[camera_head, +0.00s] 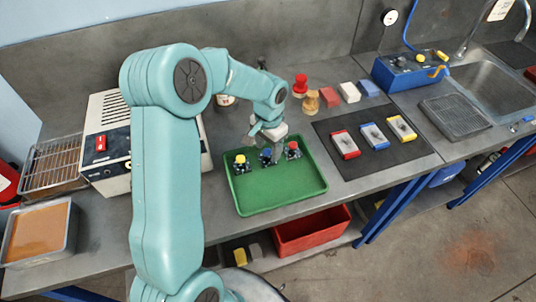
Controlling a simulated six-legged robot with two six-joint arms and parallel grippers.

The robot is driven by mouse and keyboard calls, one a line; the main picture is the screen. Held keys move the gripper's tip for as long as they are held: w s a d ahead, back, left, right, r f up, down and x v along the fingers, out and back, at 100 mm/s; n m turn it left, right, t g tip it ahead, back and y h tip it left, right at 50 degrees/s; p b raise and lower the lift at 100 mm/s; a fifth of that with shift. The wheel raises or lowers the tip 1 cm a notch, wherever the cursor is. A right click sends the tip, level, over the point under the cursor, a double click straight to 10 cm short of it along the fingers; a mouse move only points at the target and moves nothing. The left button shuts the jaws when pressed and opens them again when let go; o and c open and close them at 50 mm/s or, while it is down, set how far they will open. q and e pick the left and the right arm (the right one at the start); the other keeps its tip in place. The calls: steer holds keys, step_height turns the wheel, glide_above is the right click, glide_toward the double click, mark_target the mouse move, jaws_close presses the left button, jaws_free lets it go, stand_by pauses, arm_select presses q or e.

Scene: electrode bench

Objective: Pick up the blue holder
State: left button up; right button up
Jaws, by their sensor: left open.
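The blue holder (266,156) is a small dark piece with a blue top. It stands in the green tray (282,200) near its back edge, between a yellow-topped holder (240,163) and a red-topped holder (292,150). My left gripper (267,137) is open and points down just above and behind the blue holder. I cannot tell whether its fingers touch the holder. The fingers are small and partly hidden in this view. My right gripper is not in view.
A dark mat right of the tray bears red, blue and yellow boxes (344,144). Coloured blocks (349,92) and a red-topped piece (300,84) stand behind. A white instrument (106,167) stands left. The tray's front half is clear.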

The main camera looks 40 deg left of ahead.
arm_select(q)
steer(key=shift+s+a+f, duration=0.15)
steer(key=shift+f, duration=0.85)
steer(key=c, duration=0.7)
jaws_close()
steer(key=shift+r, duration=0.15)
